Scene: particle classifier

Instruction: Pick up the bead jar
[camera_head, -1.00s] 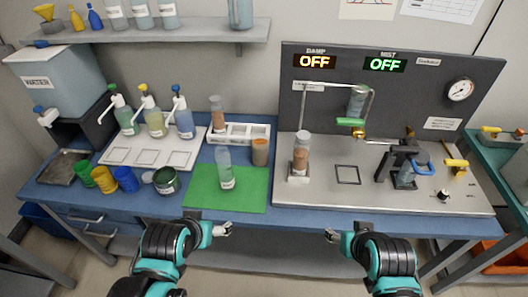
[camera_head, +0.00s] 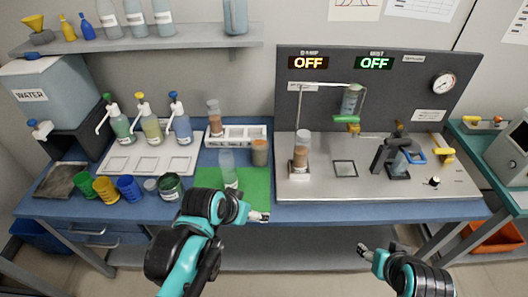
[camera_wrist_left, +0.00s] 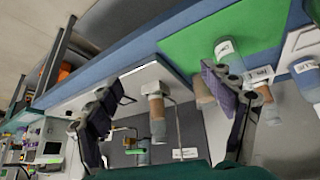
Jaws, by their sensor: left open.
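No readable label picks out the bead jar. A clear capped jar with brown grains (camera_head: 301,155) stands upright on the metal machine base; it also shows in the left wrist view (camera_wrist_left: 157,115). A clear bottle (camera_head: 228,168) stands on the green mat. My left gripper (camera_head: 260,216) is open and empty at the mat's front right corner, apart from the jars. My right gripper (camera_head: 367,250) is low, in front of the bench; its opening is unclear.
The green mat (camera_head: 258,186) is partly covered by my left arm. Pump bottles (camera_head: 151,122), coloured cups (camera_head: 129,188) and a water tank (camera_head: 45,90) stand left. The bench's front edge is clear right of the mat.

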